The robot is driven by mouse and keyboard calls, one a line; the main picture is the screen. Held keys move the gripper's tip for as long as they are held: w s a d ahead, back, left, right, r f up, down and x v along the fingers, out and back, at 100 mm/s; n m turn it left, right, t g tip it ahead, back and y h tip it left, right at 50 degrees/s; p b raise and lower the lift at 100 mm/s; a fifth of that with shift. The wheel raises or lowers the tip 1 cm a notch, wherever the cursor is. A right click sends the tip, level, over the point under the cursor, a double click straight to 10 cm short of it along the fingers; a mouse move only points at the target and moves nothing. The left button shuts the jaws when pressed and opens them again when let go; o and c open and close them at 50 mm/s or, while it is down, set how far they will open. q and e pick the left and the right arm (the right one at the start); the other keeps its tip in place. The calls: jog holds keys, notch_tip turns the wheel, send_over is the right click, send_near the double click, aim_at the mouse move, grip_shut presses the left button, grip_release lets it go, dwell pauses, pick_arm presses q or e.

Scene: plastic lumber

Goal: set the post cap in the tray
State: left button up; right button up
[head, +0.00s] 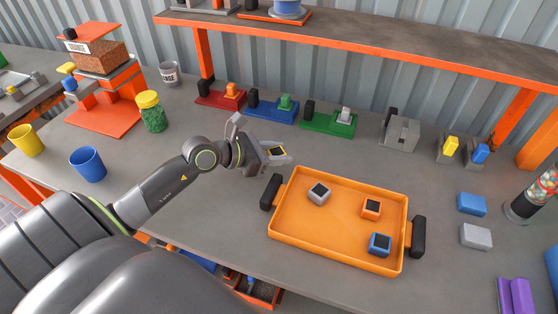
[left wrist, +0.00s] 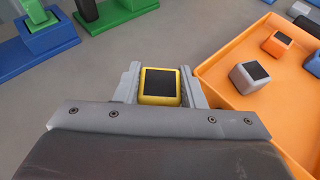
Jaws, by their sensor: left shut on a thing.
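The post cap in hand is a yellow block with a black square top (left wrist: 160,84); in the head view it shows at the tip of my left gripper (head: 272,155). My left gripper is shut on this yellow post cap and holds it just outside the tray's upper left corner. The orange tray (head: 330,246) has black handles at both ends. In it are a grey cap (head: 319,194), an orange cap (head: 371,209) and a blue cap (head: 380,245), each with a black top. My right gripper is not in view.
Red (head: 220,98), blue (head: 270,111) and green (head: 327,123) fixtures stand behind the tray. A blue cup (head: 88,165) and a green-filled jar (head: 151,112) stand left. Blue (head: 472,204) and grey (head: 476,236) blocks lie right. The tray's left and lower middle floor is clear.

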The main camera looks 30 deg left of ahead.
pick_arm(q)
jog(key=shift+f, duration=1.3)
jog(key=shift+f, duration=0.1)
jog(key=shift+f+b, duration=0.15)
jog(key=shift+b, duration=0.15)
jog(key=o, duration=0.7)
